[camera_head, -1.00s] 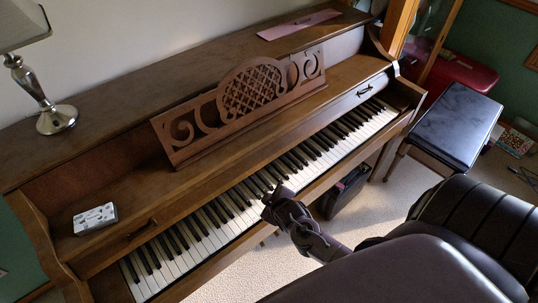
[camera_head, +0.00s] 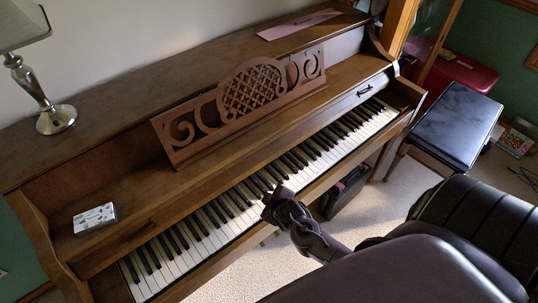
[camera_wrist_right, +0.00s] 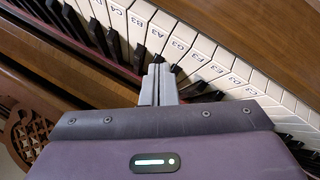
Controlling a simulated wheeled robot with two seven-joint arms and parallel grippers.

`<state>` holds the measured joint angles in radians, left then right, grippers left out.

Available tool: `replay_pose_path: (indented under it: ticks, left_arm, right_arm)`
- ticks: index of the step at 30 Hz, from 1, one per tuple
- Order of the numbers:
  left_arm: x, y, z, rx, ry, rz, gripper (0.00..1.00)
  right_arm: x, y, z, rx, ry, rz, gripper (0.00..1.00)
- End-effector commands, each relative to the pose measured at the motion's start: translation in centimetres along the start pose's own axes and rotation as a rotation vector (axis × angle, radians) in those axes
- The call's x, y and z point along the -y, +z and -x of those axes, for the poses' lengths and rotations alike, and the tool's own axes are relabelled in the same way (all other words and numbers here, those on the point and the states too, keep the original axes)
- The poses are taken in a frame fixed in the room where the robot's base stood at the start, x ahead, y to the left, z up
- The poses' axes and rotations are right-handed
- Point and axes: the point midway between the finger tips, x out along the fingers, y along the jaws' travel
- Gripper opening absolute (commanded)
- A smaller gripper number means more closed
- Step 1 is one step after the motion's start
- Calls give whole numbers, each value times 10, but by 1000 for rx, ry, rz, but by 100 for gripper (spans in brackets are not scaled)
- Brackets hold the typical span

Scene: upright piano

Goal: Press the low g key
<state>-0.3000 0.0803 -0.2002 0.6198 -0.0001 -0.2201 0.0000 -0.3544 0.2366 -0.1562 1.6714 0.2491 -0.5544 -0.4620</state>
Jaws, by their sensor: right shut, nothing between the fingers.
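The piano keyboard (camera_head: 215,222) runs diagonally across the head view and also shows in the right wrist view (camera_wrist_right: 205,60). Its white keys carry small letter labels there. One white key (camera_wrist_right: 175,50) has a label that seems to read G3; I cannot tell for sure which key is the low g. My right gripper (camera_head: 275,193) is at the front edge of the keys, near the middle of the keyboard. In the right wrist view its fingers (camera_wrist_right: 160,70) are together and empty, with tips over the keys near that label. Contact cannot be told. My left gripper is not in view.
A carved music stand (camera_head: 245,100) rises behind the keys. A small grey-white box (camera_head: 95,217) sits on the ledge at left, and a lamp (camera_head: 50,105) stands on top. A dark bench (camera_head: 455,125) is at the right.

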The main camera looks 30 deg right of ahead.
Motion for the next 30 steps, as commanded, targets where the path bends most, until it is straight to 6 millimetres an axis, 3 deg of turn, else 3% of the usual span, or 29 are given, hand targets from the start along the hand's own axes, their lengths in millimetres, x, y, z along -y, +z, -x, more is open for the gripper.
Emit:
replay_pose_path:
  ticks: [30]
  left_arm:
    - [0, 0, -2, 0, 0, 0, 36]
  right_arm:
    - [6, 6, -8, 0, 0, 0, 0]
